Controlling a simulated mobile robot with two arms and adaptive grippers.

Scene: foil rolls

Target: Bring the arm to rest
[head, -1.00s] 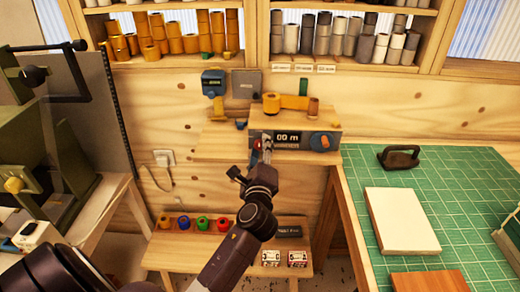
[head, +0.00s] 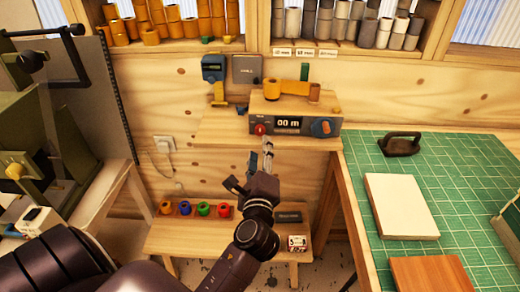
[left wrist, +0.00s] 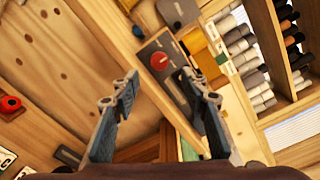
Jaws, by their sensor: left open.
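My left gripper (head: 261,158) is in the middle of the head view, in front of and below the machine (head: 293,122) with the "00 m" display. Its jaws are apart and nothing is between them. In the left wrist view its two fingers (left wrist: 160,112) stand wide apart, with the machine's red knob (left wrist: 158,61) beyond them. My right gripper is not in view.
Rolls (head: 345,25) fill the shelves above. A low bench (head: 180,240) holds small coloured rolls (head: 204,208). At the right, a green mat (head: 465,190) carries a white board (head: 401,205), a dark iron-like tool (head: 398,145) and a brown board (head: 430,272). Green equipment (head: 50,150) stands at the left.

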